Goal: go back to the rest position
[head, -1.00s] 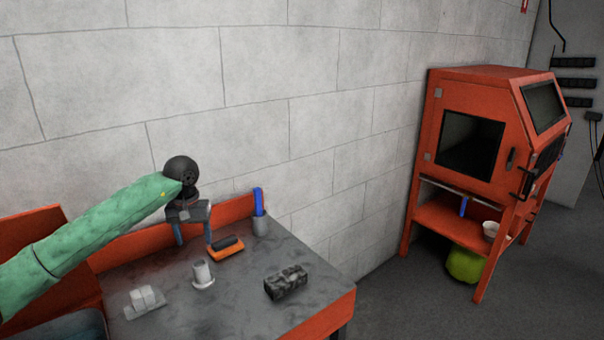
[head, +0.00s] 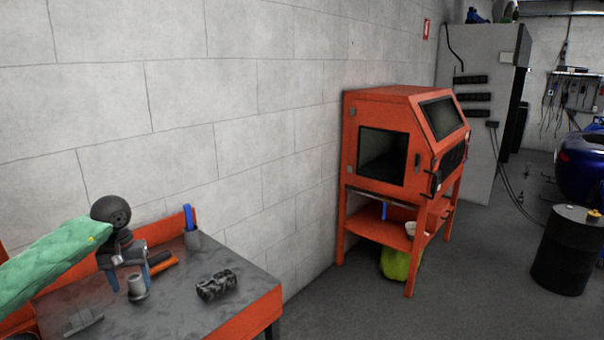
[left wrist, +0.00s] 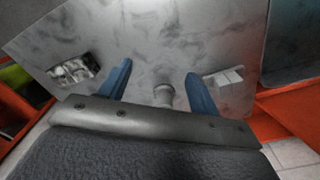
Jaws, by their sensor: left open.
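My left gripper (head: 128,281) is over the orange workbench's grey top (head: 185,311) at the lower left of the head view. Its blue fingers stand apart with nothing between them that I can see held. In the left wrist view the open fingers (left wrist: 160,82) point over the bench top. A pale grey cylinder (left wrist: 164,96) on a round foot stands on the bench and shows between them in that view. In the head view the cylinder (head: 137,287) is just in front of the gripper. My right gripper is not in view.
A dark mottled block (head: 216,285) and a grey cup with a blue item (head: 192,238) stand on the bench. An orange tool (head: 164,264) lies partly behind the gripper. An orange cabinet (head: 385,112) stands beyond, a black drum (head: 563,250) at right. Floor between is clear.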

